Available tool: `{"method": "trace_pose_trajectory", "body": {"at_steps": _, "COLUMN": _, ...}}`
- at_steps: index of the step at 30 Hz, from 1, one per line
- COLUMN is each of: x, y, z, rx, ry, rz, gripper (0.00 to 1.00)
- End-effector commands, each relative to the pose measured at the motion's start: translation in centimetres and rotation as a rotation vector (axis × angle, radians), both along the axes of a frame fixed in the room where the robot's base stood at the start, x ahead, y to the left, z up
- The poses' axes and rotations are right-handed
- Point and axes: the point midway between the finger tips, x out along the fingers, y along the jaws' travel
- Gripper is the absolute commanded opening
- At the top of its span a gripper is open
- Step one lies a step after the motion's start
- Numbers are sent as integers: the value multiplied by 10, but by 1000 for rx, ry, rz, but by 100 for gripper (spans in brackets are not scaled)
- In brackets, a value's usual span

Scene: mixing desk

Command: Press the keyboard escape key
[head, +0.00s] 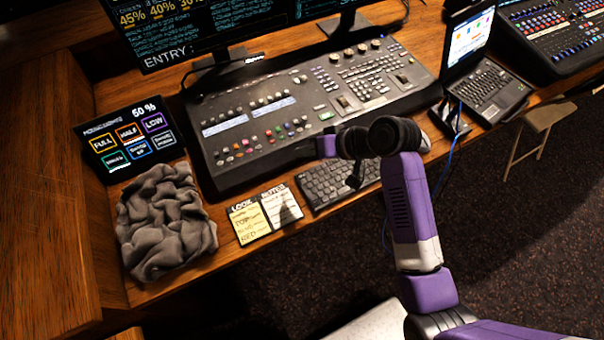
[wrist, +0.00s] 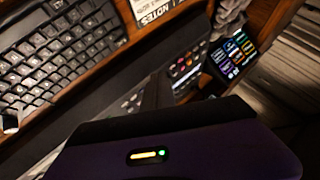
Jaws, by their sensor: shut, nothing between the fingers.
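The black keyboard (head: 338,183) lies on the desk in front of the large console, partly covered by my arm in the head view. It also fills the upper left of the wrist view (wrist: 55,50). The escape key appears to be at the keyboard corner nearest the notes and console (wrist: 120,40); its label is too small to read. My gripper (wrist: 157,92) is shut and empty, its dark fingers showing beyond the purple hand. The fingers appear apart from the keyboard, on its console side. In the head view the fingertips are hard to make out.
The console (head: 310,105) stands right behind the keyboard. Paper notes (head: 264,213), a grey cloth (head: 163,222) and a touch panel (head: 130,138) lie to the left. A laptop (head: 487,88) stands at right. The desk's front edge runs just before the keyboard.

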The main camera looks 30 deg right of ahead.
Motion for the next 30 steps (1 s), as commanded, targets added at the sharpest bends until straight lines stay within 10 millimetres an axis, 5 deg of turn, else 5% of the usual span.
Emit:
{"method": "trace_pose_trajectory", "body": {"at_steps": 21, "x": 0, "y": 0, "z": -75, "rx": 0, "ry": 2, "rz": -1, "gripper": 0}}
{"method": "trace_pose_trajectory", "body": {"at_steps": 30, "x": 0, "y": 0, "z": -87, "rx": -1, "ry": -1, "rz": -1, "gripper": 0}}
